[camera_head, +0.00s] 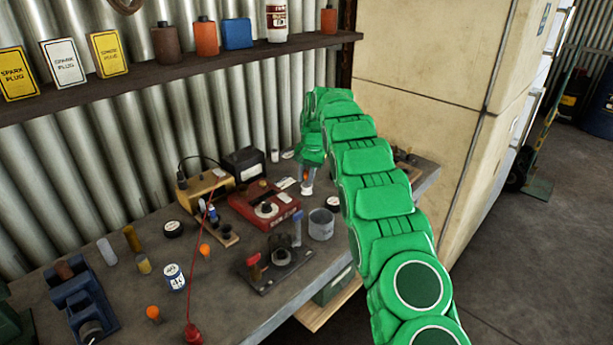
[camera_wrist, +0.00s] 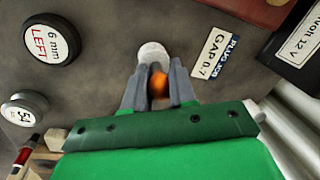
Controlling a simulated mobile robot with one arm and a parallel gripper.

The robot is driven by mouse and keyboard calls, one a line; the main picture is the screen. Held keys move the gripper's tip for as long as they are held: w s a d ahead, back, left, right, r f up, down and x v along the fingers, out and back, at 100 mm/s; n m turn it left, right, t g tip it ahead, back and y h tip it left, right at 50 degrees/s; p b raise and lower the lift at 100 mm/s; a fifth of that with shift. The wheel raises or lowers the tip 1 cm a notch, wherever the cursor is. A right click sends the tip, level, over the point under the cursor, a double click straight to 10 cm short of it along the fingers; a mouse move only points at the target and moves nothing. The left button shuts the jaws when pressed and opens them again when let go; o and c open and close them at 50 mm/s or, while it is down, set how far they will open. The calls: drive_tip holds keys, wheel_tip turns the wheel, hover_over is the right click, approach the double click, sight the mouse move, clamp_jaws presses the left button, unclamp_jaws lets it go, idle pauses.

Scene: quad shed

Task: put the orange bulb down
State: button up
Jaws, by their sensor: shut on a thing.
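My gripper (camera_head: 307,172) is low over the workbench at its far right part, beyond the red meter box. In the wrist view its two grey fingers (camera_wrist: 158,92) are shut on an orange bulb (camera_wrist: 158,84). The bulb also shows as a small orange spot in the head view (camera_head: 306,178). A pale round piece (camera_wrist: 152,55) lies just past the fingertips; I cannot tell whether it touches the bulb. Two other orange-topped bulbs stand on the bench, one near the middle (camera_head: 204,250) and one near the front edge (camera_head: 153,312).
A round "6 mm LEFT" tin (camera_wrist: 51,40), a "54" tin (camera_wrist: 25,108) and a "GAP 0.7" label (camera_wrist: 217,53) surround the gripper. The red meter box (camera_head: 265,206) and grey cup (camera_head: 321,224) stand nearby. A shelf (camera_head: 190,72) runs above the bench.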

drive_tip(key=shift+f, duration=0.1)
drive_tip(key=o, duration=0.8)
wheel_tip(320, 180, up, 12)
drive_tip(key=d, duration=0.1)
drive_tip(key=shift+s+d, duration=0.25)
drive_tip(key=shift+d, duration=0.1)
idle(0.5)
